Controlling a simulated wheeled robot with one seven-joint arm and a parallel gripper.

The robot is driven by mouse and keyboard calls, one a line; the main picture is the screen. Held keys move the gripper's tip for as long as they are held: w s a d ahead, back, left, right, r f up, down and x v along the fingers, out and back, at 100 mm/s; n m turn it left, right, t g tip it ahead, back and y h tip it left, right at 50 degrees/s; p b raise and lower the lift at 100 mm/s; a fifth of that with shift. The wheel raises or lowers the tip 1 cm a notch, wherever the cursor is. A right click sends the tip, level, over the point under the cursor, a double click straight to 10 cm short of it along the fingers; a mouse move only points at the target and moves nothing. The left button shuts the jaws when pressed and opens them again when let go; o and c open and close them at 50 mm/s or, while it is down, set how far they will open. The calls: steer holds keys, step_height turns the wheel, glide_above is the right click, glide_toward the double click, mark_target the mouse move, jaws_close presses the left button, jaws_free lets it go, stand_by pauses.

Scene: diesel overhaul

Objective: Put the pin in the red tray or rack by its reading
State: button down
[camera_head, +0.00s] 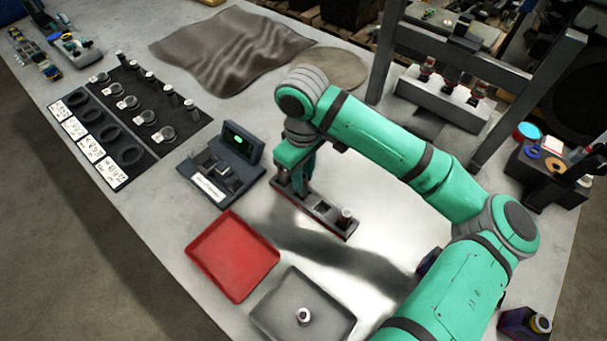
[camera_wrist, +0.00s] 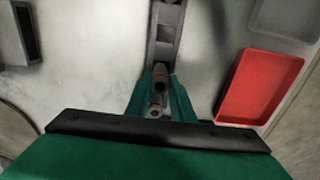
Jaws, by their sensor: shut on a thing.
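My gripper (camera_head: 299,182) points down over the far left end of the narrow dark rack (camera_head: 318,208). In the wrist view my gripper (camera_wrist: 159,92) is shut on a small grey and brownish pin (camera_wrist: 158,80), in line with the rack (camera_wrist: 163,45). I cannot tell whether the pin sits in the rack or just above it. The red tray (camera_head: 232,256) lies empty in front of the rack; it also shows in the wrist view (camera_wrist: 258,88). The measuring device (camera_head: 222,165) has a lit green display (camera_head: 236,140), too small to read.
Another pin (camera_head: 346,216) stands at the rack's near right end. A grey tray (camera_head: 275,310) holds one small part (camera_head: 304,316). A black mat (camera_head: 150,105) with rings and pins lies left. A grey press-like frame (camera_head: 480,70) stands behind my arm.

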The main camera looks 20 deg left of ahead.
steer(key=shift+f, duration=1)
stand_by(0.3)
steer(key=c, duration=1)
jaws_free()
steer(key=shift+w, duration=0.15)
steer(key=shift+c, duration=0.2)
steer(key=shift+d, duration=0.1)
